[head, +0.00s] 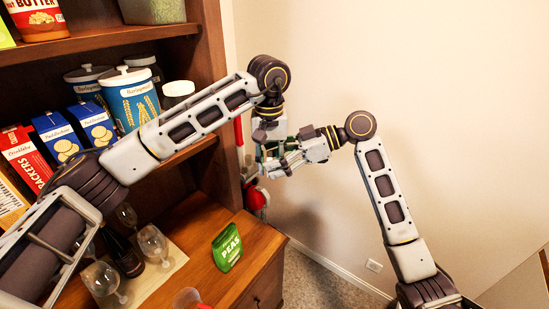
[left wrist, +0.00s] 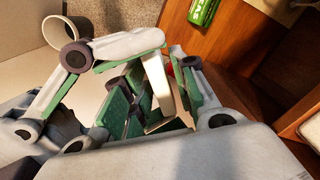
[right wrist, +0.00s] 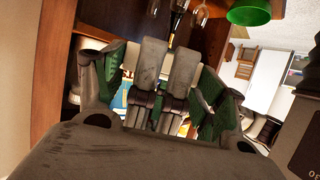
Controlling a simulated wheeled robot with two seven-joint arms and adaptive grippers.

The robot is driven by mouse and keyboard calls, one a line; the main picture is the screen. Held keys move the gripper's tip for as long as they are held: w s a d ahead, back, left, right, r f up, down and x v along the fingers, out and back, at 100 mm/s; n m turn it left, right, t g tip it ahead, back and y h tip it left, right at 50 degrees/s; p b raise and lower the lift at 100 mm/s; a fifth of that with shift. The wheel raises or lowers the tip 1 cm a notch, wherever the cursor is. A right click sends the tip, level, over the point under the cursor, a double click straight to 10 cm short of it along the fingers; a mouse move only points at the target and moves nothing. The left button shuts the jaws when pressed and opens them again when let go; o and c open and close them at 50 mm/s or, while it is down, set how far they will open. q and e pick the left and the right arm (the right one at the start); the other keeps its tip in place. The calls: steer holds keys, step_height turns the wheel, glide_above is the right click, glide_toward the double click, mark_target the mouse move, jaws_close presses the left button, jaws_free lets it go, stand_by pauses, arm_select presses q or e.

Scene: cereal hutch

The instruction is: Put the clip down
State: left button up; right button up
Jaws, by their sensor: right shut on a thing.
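My left gripper (head: 268,142) and right gripper (head: 283,160) meet in mid-air beside the hutch, above the counter. In the right wrist view my right gripper (right wrist: 166,55) has its grey fingers close together. A pale bar, seemingly the clip (right wrist: 206,86), shows behind them, mostly hidden. In the left wrist view my left gripper (left wrist: 169,52) has its fingers apart, with a pale bar that looks like the clip (left wrist: 159,85) between them. I cannot tell whether they touch it. In the head view the clip cannot be made out among the fingers.
The wooden counter (head: 200,282) holds a green peas bag (head: 227,247), several wine glasses (head: 152,241) and a dark bottle (head: 122,252). Shelves at the left hold canisters (head: 132,97) and boxes (head: 57,136). The counter's right front is mostly clear.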

mark_target(270, 159)
arm_select(q)
steer(key=shift+o, duration=0.4)
step_height(270, 159, up, 12)
stand_by(1.0)
stand_by(0.3)
